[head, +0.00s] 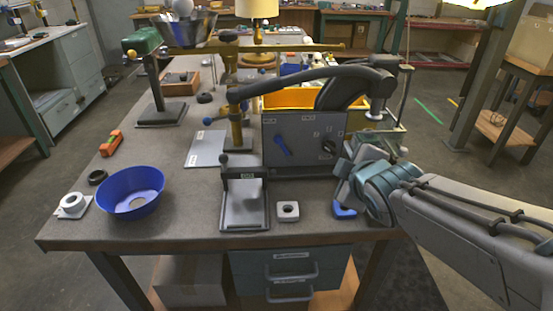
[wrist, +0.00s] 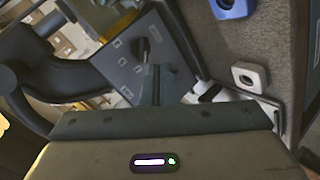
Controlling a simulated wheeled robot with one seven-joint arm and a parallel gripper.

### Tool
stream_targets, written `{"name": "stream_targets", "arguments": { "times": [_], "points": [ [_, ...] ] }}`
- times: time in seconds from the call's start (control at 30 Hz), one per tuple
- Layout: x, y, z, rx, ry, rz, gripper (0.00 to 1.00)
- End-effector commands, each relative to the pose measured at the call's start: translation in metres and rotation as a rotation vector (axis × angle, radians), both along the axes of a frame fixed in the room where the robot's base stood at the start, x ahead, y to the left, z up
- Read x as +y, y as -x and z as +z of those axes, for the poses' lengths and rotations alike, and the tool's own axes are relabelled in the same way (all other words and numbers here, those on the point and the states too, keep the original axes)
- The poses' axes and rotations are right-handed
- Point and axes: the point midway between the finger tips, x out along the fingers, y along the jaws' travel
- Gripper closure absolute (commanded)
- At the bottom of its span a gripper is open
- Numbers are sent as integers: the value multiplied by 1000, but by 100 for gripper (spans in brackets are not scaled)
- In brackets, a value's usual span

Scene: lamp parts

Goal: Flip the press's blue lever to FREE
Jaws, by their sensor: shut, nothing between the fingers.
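The press's grey panel (head: 303,140) stands upright near the middle of the bench. The blue lever (head: 282,145) is on its left half, slanting from upper left to lower right. Small labels sit above it, too small to read. A black knob (head: 329,147) is on the panel's right half. My gripper (head: 344,170) is at the panel's right side, apart from the blue lever. In the wrist view its fingers (wrist: 158,72) are shut and empty, in front of the panel below the black knob (wrist: 142,48). I cannot make out the blue lever in the wrist view.
The press's black arm (head: 300,80) reaches over the panel. A small plate fixture (head: 245,209), a white square nut (head: 288,211) and a blue block (head: 345,211) are in front. A blue bowl (head: 132,193) stands at the left.

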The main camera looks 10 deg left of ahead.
Motion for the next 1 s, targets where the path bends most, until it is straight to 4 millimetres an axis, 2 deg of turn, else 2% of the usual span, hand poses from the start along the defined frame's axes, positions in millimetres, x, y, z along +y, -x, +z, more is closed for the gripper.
{"name": "stream_targets", "arguments": {
  "times": [0.03,0.17,0.3,0.5,0.7,1.0],
  "points": [
    [14,-5,-14,-61,41,79,100],
    [50,-12,-18,-234,147,272,100],
    [87,-10,-20,-417,246,454,100],
    [122,-1,-20,-603,331,617,100],
    [134,4,-18,-670,358,671,100],
    [134,4,-17,-672,359,671,100]
  ]
}}
